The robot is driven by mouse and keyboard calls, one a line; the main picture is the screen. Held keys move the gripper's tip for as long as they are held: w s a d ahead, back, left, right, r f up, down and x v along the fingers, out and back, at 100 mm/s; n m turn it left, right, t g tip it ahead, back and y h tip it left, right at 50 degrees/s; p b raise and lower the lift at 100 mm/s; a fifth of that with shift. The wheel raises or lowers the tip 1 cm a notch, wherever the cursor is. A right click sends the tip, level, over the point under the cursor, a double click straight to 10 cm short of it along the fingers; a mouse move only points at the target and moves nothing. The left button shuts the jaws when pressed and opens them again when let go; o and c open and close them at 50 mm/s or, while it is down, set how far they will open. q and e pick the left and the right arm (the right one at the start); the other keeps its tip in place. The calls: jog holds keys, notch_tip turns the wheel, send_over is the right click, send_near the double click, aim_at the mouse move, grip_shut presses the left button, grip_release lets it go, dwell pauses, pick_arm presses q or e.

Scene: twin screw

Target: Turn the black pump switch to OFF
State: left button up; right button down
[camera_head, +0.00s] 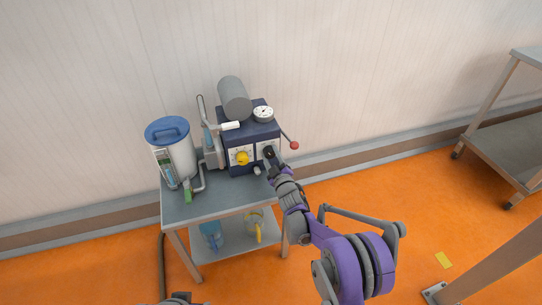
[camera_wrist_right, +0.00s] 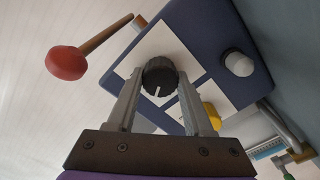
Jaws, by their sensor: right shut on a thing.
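The black pump switch (camera_wrist_right: 159,74) is a round knob with a white pointer line, on a white plate on the front of the dark blue machine (camera_head: 236,166). In the wrist view its pointer line is toward the lower edge of the picture. My right gripper (camera_wrist_right: 160,80) has one finger on each side of the knob and is shut on it. In the head view the right gripper (camera_head: 268,152) reaches the machine's front from the lower right and hides most of the switch. The switch's markings cannot be read.
A yellow knob (camera_head: 242,158) sits left of the switch. A red-ended lever (camera_head: 294,145) sticks out at the right, and a white knob (camera_wrist_right: 239,63) shows in the wrist view. A blue-lidded container (camera_head: 168,133) shares the cart top (camera_head: 206,208).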

dwell(0.5)
jog(key=shift+c, duration=1.5)
grip_release()
jog(key=v, duration=1)
jog(key=shift+s+d+p, duration=0.15)
jog(key=shift+s+p, duration=0.2)
jog(key=shift+s, duration=0.05)
